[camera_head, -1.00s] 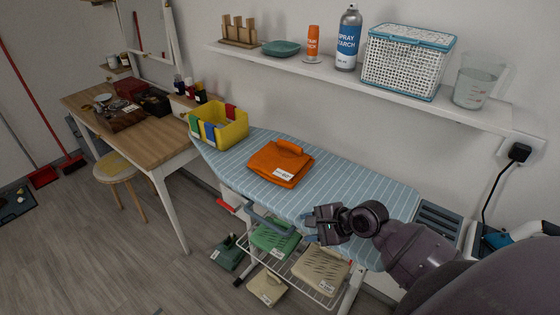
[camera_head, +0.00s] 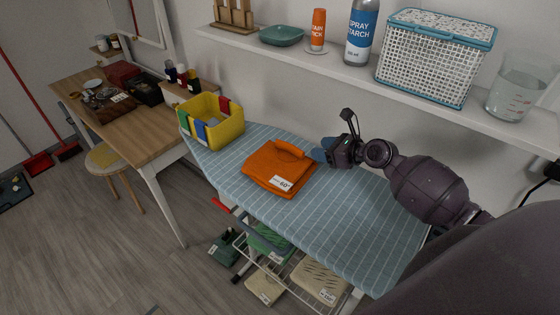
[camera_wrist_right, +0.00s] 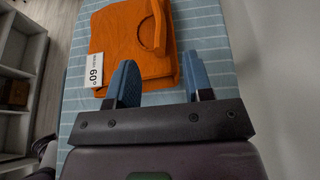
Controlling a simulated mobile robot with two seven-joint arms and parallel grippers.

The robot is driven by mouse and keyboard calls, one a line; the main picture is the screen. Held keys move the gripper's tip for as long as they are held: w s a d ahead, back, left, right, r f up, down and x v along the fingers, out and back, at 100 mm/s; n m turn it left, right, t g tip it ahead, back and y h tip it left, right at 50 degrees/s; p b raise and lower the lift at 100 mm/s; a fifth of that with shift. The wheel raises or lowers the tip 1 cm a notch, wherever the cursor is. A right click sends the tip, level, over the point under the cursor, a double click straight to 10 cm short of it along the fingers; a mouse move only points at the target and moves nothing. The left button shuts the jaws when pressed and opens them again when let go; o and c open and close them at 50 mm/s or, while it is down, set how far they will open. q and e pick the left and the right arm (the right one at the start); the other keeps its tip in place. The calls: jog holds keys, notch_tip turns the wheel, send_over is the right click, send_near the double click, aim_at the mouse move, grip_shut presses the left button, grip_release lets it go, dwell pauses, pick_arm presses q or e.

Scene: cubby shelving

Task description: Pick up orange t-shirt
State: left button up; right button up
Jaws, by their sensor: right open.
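The orange t-shirt (camera_head: 277,168) lies folded on the blue striped ironing board, with a white label reading 60 on its near corner. It also shows in the right wrist view (camera_wrist_right: 128,38), beyond the fingertips. My right gripper (camera_head: 324,152) is just right of the shirt, above the board. Its two blue fingers are apart and empty in the right wrist view (camera_wrist_right: 160,80). My left gripper is not in view.
The ironing board (camera_head: 345,215) is bare right of the shirt. A yellow bin (camera_head: 226,133) stands at its left end. A wall shelf (camera_head: 350,68) above holds a spray can (camera_head: 361,35) and a white basket (camera_head: 432,62). A wire rack (camera_head: 285,265) is below.

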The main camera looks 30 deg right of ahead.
aim_at(292, 146)
jog(key=x, duration=0.3)
jog(key=shift+w+a+f, duration=0.1)
jog(key=shift+w+a, duration=0.15)
jog(key=shift+a, duration=0.1)
jog(key=shift+b+x, duration=0.3)
jog(key=shift+x, duration=0.8)
jog(key=x, duration=0.4)
jog(key=shift+w+b, duration=0.1)
jog(key=shift+b, duration=0.2)
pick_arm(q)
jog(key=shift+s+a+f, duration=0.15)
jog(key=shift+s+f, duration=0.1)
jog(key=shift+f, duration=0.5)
pick_arm(e)
jog(key=c, duration=0.8)
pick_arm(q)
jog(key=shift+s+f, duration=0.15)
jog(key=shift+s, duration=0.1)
pick_arm(e)
grip_shut()
